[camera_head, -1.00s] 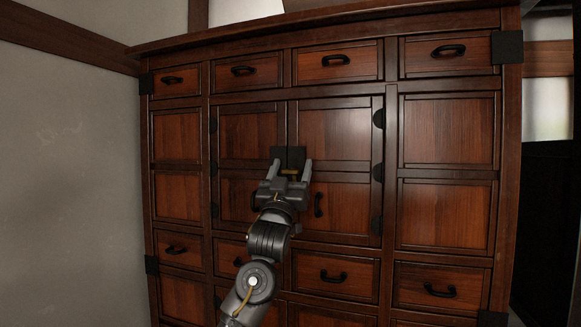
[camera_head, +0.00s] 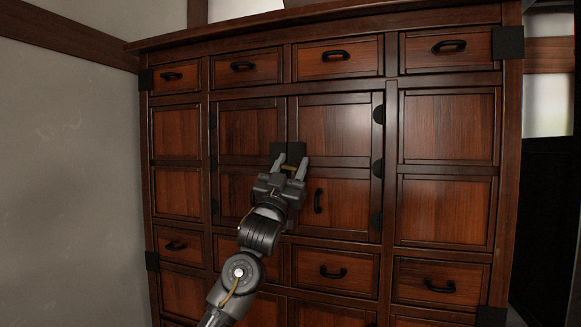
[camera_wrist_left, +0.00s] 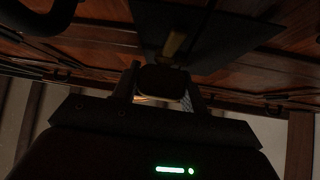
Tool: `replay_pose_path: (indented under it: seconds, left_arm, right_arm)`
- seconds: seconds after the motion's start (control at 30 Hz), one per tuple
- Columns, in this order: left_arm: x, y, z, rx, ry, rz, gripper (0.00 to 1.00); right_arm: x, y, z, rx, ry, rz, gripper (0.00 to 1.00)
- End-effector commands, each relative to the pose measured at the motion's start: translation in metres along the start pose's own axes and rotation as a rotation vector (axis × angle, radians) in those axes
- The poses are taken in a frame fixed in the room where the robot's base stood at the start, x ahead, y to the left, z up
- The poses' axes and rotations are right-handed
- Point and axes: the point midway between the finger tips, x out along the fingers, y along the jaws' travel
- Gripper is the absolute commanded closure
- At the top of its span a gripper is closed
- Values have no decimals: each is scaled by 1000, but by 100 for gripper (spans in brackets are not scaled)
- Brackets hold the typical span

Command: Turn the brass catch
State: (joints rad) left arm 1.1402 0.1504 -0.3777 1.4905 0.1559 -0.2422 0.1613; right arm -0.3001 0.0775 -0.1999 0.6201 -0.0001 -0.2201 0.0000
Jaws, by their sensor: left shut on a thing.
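The small brass catch (camera_head: 289,167) sits on a black plate (camera_head: 296,150) where the two middle cabinet doors meet. My left gripper (camera_head: 292,162) is at the catch, its fingers on either side, shut on it. In the left wrist view a brass part (camera_wrist_left: 174,44) stands out from the dark plate, just beyond the gripper (camera_wrist_left: 162,78). A dark block between the fingers and low light hide the contact. My right gripper is in neither view.
The wooden cabinet (camera_head: 447,125) fills most of the view, with several drawers and black handles. A black door handle (camera_head: 318,201) is right of my gripper. A pale wall (camera_head: 70,150) stands at left.

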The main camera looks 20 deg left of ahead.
Motion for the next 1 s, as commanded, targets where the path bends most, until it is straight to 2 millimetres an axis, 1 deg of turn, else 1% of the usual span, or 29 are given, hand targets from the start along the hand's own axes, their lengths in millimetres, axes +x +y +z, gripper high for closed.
replay_pose_path:
  seconds: [0.23, 0.47, 0.77, 1.0]
  left_arm:
    - [0, 0, 0, 161, 0, 157, 79]
    - [1, 1, -1, 316, -1, 313, 79]
    - [2, 2, -2, 516, -2, 515, 79]
    - [2, 3, -1, 677, -2, 676, 79]
  right_arm:
    - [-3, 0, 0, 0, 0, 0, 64]
    - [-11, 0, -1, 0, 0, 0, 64]
    - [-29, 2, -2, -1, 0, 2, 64]
    - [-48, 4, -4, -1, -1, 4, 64]
